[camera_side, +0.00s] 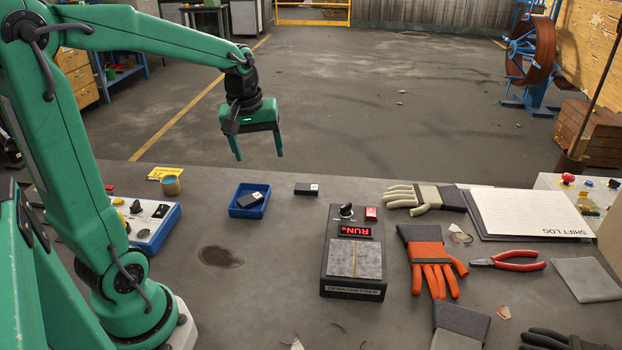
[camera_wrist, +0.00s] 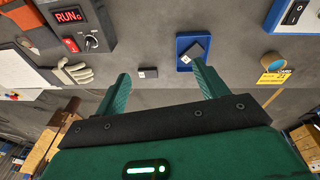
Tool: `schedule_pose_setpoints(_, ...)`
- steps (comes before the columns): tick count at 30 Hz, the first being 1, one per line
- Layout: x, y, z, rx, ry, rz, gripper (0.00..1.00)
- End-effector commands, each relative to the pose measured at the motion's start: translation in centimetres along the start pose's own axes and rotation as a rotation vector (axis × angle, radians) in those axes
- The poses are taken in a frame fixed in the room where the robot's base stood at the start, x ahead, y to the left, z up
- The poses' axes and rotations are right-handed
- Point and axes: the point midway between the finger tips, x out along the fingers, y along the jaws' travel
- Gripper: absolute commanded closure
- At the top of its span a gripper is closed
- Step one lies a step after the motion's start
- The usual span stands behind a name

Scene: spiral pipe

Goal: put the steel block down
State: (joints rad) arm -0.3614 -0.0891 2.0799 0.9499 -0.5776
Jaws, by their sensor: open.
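Two small dark blocks with a pale label show, and I cannot tell which one is the steel block. One block (camera_side: 306,189) lies flat on the bench right of the blue tray; it also shows in the wrist view (camera_wrist: 148,73). The other block (camera_side: 250,199) lies inside the blue tray (camera_side: 236,212), tilted a little in the wrist view (camera_wrist: 192,53). My gripper (camera_side: 259,157) is open and empty, raised above the far edge of the bench, apart from both blocks. In the wrist view its two fingers (camera_wrist: 160,74) are spread wide.
A demagnetizer (camera_side: 353,290) with a lit red RUN display stands right of the tray. Gloves (camera_side: 432,265), red pliers (camera_side: 508,261) and a shift log (camera_side: 525,213) lie further right. A control box (camera_side: 150,226) and a tape roll (camera_side: 170,186) are at left. The bench around the dark stain is clear.

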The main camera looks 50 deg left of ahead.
Motion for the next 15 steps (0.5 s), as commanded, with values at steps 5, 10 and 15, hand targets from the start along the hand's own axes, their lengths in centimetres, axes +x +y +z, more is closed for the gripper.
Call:
schedule_pose_setpoints(5,-2.5,0.7,4.1,0.213,0.052,0.053,0.28)
schedule_pose_setpoints(10,-4.1,0.7,7.8,0.412,0.102,0.098,0.28)
schedule_pose_setpoints(15,-5.2,0.2,11.4,0.609,0.155,0.141,0.28)
